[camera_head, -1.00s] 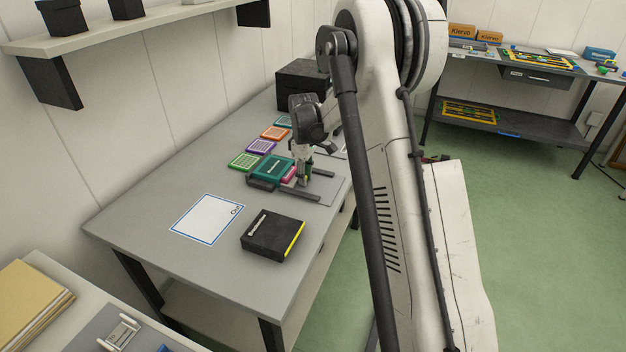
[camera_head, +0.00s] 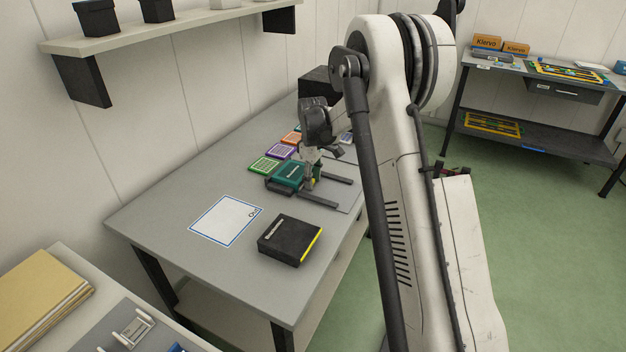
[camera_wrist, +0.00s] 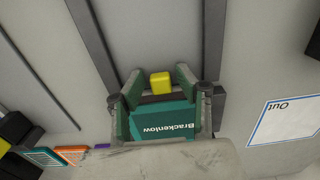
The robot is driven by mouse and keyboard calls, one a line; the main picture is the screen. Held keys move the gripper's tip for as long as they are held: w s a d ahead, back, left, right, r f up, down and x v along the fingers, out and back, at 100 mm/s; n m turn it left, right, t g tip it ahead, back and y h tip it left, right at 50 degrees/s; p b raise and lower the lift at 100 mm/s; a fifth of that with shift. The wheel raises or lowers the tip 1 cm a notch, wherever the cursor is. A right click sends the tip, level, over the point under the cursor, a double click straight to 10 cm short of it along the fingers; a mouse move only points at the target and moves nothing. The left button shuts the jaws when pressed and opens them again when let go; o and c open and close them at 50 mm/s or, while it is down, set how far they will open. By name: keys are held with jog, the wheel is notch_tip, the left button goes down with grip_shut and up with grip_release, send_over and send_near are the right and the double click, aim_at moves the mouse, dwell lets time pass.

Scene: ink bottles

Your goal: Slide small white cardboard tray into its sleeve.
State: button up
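The teal sleeve marked "Brackenlow" (camera_head: 287,174) lies flat between two dark rails on the table. It also shows in the wrist view (camera_wrist: 165,121). My gripper (camera_head: 309,184) is down at the sleeve's right end. In the wrist view my gripper's fingers (camera_wrist: 160,76) stand apart at the end of the sleeve. A small yellow block (camera_wrist: 160,82) shows between them, with a slight gap visible on each side. I cannot make out the white tray; the sleeve and my gripper may hide it.
Dark rails (camera_head: 317,201) run on both sides of my gripper. A white mat marked "Out" (camera_head: 226,220) lies flat and empty. A black box with a yellow side (camera_head: 290,241) is near the front edge. Coloured cards (camera_head: 264,165) lie behind the sleeve.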

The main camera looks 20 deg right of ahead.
jog(key=shift+o, duration=0.6)
notch_tip(320, 180, up, 12)
dwell(0.5)
